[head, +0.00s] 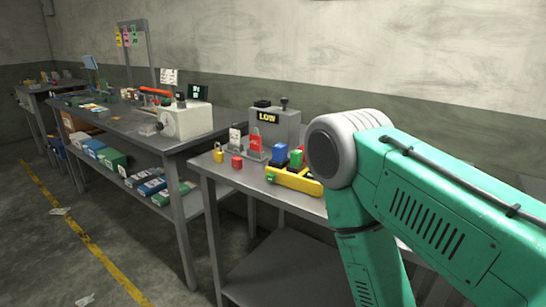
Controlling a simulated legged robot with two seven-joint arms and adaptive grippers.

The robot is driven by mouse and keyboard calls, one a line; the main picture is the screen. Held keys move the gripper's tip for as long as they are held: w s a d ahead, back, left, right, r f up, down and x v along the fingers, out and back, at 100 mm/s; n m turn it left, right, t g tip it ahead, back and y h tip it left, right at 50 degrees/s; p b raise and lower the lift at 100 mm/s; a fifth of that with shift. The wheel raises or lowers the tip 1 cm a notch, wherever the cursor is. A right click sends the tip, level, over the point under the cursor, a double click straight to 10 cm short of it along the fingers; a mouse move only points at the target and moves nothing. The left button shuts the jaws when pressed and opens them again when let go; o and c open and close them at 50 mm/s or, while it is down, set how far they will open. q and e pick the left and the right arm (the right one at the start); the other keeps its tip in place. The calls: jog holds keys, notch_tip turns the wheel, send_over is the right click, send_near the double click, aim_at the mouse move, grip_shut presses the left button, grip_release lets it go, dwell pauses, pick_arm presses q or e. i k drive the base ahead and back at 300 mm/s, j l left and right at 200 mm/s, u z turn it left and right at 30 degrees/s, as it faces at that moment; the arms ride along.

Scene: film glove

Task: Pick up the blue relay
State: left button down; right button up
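A small blue block (280,152), which looks like the blue relay, stands on the near grey table (228,180). It sits in front of the grey box marked LOW, left of a green block (297,156). Dark material shows below it; its base is hard to make out. My green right arm comes in from the right and covers the right part of the table. Its gripper is out of the picture below. My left arm and gripper are not in view. Nothing is seen touching the blue block.
A grey box (288,128) marked LOW stands behind. A yellow item (294,181) lies just in front of the blocks. A longer cluttered workbench (176,142) is further left. Floor at left is mostly open.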

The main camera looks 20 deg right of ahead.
aim_at(280, 151)
jog(key=i+l+z, duration=0.2)
jog(key=z, duration=0.3)
jog(key=i+l+z, duration=0.1)
jog(key=i+z, duration=0.2)
jog(key=z, duration=0.15)
